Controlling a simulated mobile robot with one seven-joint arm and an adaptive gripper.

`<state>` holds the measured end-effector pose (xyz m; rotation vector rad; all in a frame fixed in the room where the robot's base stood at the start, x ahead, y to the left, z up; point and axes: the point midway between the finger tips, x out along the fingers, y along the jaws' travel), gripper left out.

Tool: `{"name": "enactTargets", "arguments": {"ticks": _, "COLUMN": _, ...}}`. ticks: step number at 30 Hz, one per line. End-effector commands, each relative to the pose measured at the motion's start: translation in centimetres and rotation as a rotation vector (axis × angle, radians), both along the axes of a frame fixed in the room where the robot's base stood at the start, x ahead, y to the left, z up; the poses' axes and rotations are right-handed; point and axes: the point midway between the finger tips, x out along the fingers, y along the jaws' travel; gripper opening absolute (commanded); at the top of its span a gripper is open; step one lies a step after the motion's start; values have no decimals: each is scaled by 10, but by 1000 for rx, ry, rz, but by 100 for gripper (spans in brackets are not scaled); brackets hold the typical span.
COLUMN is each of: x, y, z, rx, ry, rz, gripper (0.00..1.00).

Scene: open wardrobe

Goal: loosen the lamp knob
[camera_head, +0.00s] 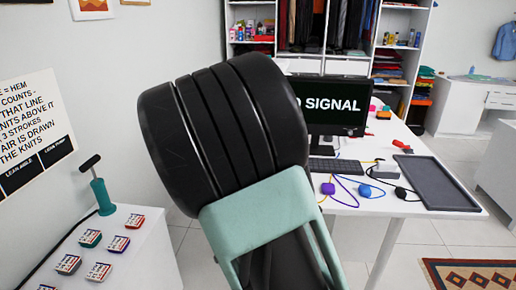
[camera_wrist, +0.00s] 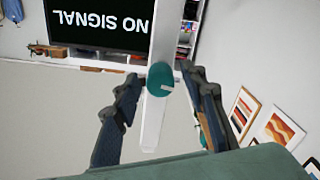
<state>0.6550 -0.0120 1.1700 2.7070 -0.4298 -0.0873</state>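A round teal knob (camera_wrist: 160,76), which looks like the lamp knob, sits on a white post (camera_wrist: 163,30) in the wrist view. My gripper (camera_wrist: 163,79) is open, with one dark finger on each side of the knob. Gaps show between the knob and both fingertips. I cannot tell how far beyond the tips the knob lies. In the camera_head view my own arm fills the middle, and neither the knob nor the gripper's fingers can be made out there.
A monitor reading NO SIGNAL (camera_head: 345,104) stands on a white table (camera_head: 345,203) with a keyboard (camera_head: 335,166), colored cabled items and a dark tray (camera_head: 437,183). At left, a white stand (camera_head: 130,258) holds small labeled blocks and a teal post with a black handle (camera_head: 101,190). An open wardrobe (camera_head: 375,40) stands behind.

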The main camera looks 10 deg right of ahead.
Motion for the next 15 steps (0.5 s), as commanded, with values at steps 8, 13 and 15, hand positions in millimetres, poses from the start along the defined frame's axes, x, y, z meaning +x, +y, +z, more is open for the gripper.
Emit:
{"name": "enactTargets", "arguments": {"ticks": 8, "x": 0, "y": 0, "z": -3, "rx": 173, "ry": -59, "rz": 0, "gripper": 39}}
{"name": "enactTargets", "arguments": {"ticks": 13, "x": 0, "y": 0, "z": -3, "rx": 274, "ry": -90, "rz": 1, "gripper": 39}}
{"name": "enactTargets", "arguments": {"ticks": 15, "x": 0, "y": 0, "z": -3, "rx": 314, "ry": -104, "rz": 0, "gripper": 39}}
